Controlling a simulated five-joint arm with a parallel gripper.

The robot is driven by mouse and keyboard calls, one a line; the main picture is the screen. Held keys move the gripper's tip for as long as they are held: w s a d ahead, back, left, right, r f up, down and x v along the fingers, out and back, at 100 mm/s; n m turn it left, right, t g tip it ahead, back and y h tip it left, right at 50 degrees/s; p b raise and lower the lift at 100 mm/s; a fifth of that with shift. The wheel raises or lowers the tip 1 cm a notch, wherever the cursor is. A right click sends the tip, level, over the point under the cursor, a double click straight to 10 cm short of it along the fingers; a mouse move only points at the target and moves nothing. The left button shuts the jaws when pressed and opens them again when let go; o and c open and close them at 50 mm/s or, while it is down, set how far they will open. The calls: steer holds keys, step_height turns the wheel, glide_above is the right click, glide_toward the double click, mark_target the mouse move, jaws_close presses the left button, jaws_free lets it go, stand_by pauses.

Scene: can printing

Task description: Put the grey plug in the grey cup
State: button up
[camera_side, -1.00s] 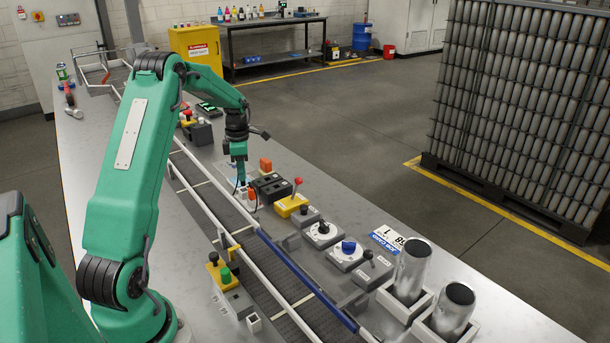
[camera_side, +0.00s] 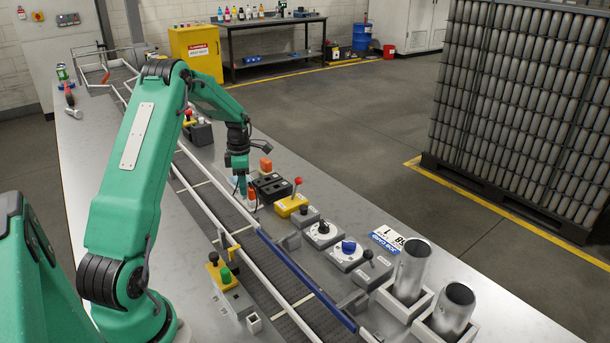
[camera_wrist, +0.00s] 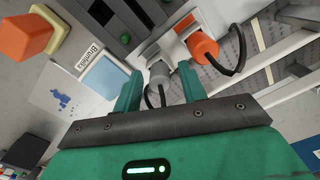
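In the wrist view the grey plug (camera_wrist: 158,75), with a black cable, is between the two green fingers of my gripper (camera_wrist: 157,84). Gaps show between the plug and both fingers, so my gripper looks open around it. A pale holder (camera_wrist: 149,52), perhaps the grey cup, is just beyond the plug; I cannot tell whether the plug touches it. In the side view my gripper (camera_side: 241,185) points down beside the conveyor. The grey plug and grey cup cannot be made out there.
An orange plug (camera_wrist: 203,47) with a looped cable is close to the right finger. A dark socket block (camera_side: 270,187), an orange block (camera_side: 265,164) and a yellow box with a red-topped lever (camera_side: 291,204) stand nearby. The conveyor (camera_side: 221,200) runs alongside.

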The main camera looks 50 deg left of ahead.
steer(key=shift+r, duration=0.2)
step_height(320, 180, up, 12)
stand_by(0.9)
stand_by(0.5)
